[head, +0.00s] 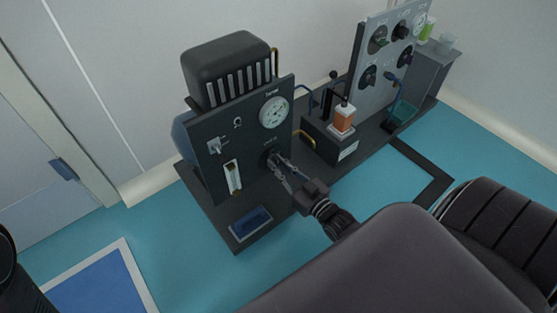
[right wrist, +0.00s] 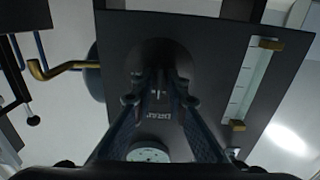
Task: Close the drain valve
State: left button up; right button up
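The drain valve (right wrist: 160,52) is a dark round fitting low on the front panel of a black instrument unit. A label beneath it in the right wrist view appears upside down and seems to read "DRAIN". In the head view, my right gripper (head: 274,158) reaches this fitting and covers most of it. In the right wrist view, the right gripper's fingers (right wrist: 160,80) stand apart in front of the fitting, with the label showing between them. Whether the fingertips touch the valve is unclear. My left gripper is not identifiable in the head view.
The panel carries a round gauge (head: 274,112), a toggle switch (head: 214,147) and a vertical flow tube (head: 233,177). A blue tray (head: 251,222) lies below. A brass hook-shaped pipe (right wrist: 58,68) is beside the panel. A grey knob panel (head: 376,90) stands farther right.

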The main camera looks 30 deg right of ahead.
jog(key=shift+o, duration=0.7)
jog(key=s+d, duration=0.1)
jog(key=s, duration=1.1)
